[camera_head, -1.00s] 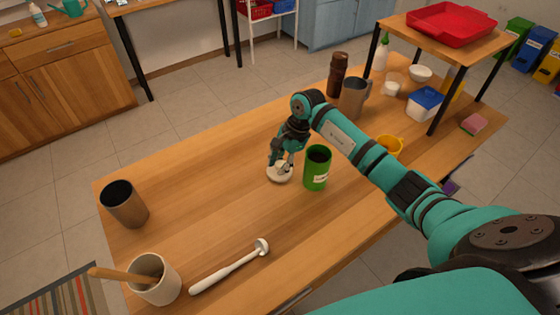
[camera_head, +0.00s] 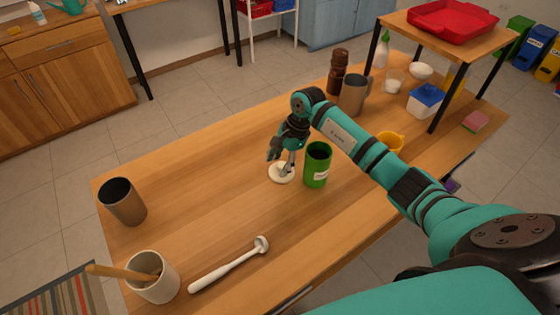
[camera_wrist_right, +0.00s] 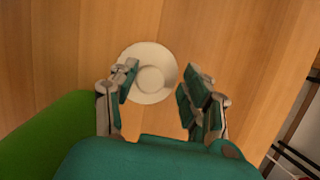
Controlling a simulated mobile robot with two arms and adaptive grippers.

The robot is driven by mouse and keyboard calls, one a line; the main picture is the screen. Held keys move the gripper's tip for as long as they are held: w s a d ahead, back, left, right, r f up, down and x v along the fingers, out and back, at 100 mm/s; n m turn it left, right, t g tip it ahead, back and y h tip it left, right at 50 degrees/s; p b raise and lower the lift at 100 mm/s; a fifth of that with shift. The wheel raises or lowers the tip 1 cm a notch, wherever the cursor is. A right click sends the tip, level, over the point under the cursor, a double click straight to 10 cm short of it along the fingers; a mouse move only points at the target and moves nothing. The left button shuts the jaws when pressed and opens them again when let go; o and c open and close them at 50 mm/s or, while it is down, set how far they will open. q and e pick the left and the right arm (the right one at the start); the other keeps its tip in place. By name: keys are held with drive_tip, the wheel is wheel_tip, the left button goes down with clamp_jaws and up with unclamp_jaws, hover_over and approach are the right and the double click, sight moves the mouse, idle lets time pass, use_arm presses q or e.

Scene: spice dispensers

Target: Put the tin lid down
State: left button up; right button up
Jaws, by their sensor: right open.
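The tin lid (camera_head: 281,174) is a round cream disc with a raised knob. It lies on the wooden table, just left of the open green tin (camera_head: 317,165) in the head view. It also shows in the right wrist view (camera_wrist_right: 150,82), flat on the wood. My right gripper (camera_head: 282,161) is over the lid. In the right wrist view its fingers (camera_wrist_right: 156,88) are spread apart, with the lid's knob free between and slightly ahead of them. The green tin (camera_wrist_right: 45,140) shows at the lower left there. My left gripper is not in view.
A brown cup (camera_head: 123,203), a crock (camera_head: 153,278) with a wooden utensil and a white ladle-like tool (camera_head: 230,265) are at the near left. A yellow cup (camera_head: 391,143), a metal mug (camera_head: 353,96) and a brown bottle (camera_head: 338,72) stand right. The table's middle left is clear.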

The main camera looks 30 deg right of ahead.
drive_tip(key=shift+r+p, duration=0.35)
drive_tip(key=shift+r, duration=0.05)
drive_tip(key=shift+d+r, duration=0.15)
drive_tip(key=shift+r, duration=0.2)
drive_tip(key=b+v, duration=0.2)
drive_tip(key=v, duration=0.9)
drive_tip(key=shift+s, duration=0.15)
